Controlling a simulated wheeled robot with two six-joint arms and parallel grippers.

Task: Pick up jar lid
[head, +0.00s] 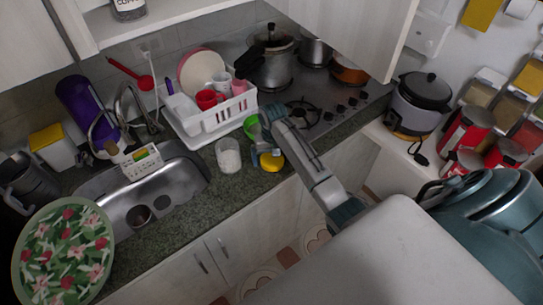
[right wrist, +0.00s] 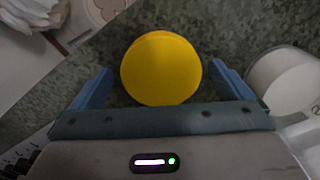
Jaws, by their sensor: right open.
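A round yellow jar lid (head: 271,161) is on the dark granite counter near its front edge. In the right wrist view the lid (right wrist: 161,68) lies between the two blue fingers of my right gripper (right wrist: 165,84), with a gap on each side. My right gripper (head: 267,154) is open and empty, reaching over the counter at the lid. I cannot tell whether the lid rests on the counter or on something hidden below it. A clear jar with white contents (head: 228,157) stands just left of the gripper; it also shows in the right wrist view (right wrist: 284,82). My left gripper is not in view.
A white dish rack (head: 215,119) with cups and plates stands behind the jar. A green cup (head: 252,128) is close behind the gripper. The sink (head: 150,196) is to the left, the stove (head: 310,116) to the back right. Bare counter (head: 213,210) lies in front of the jar.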

